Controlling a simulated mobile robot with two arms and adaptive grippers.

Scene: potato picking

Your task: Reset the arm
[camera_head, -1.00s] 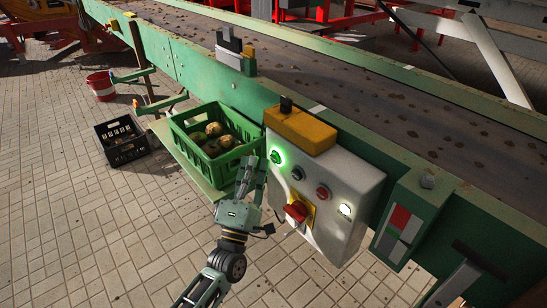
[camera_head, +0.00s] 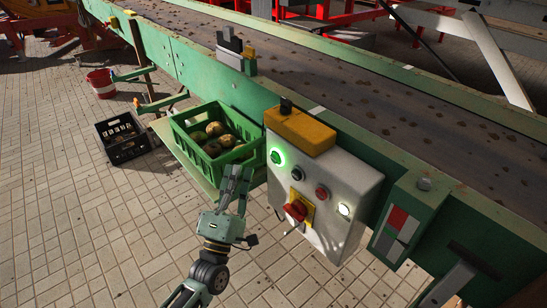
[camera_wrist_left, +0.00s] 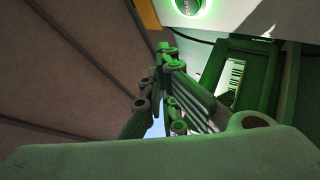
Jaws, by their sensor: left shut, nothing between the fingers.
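My left gripper (camera_head: 236,178) is shut and empty in the head view. It is in front of the green crate's right end and left of the control box, apart from the buttons. In the left wrist view its closed fingers (camera_wrist_left: 170,85) show at the middle. The white control box (camera_head: 335,190) has a lit green button (camera_head: 277,157), a red knob on a yellow plate (camera_head: 296,210) and a lit white button (camera_head: 344,209). The lit green button also shows at the top of the left wrist view (camera_wrist_left: 190,5). My right gripper is not in view.
A green crate (camera_head: 215,163) with several potatoes stands on a ledge by the conveyor (camera_head: 340,80). A black crate (camera_head: 120,138) and a red bucket (camera_head: 101,84) stand on the floor. The tiled floor at the lower left is clear.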

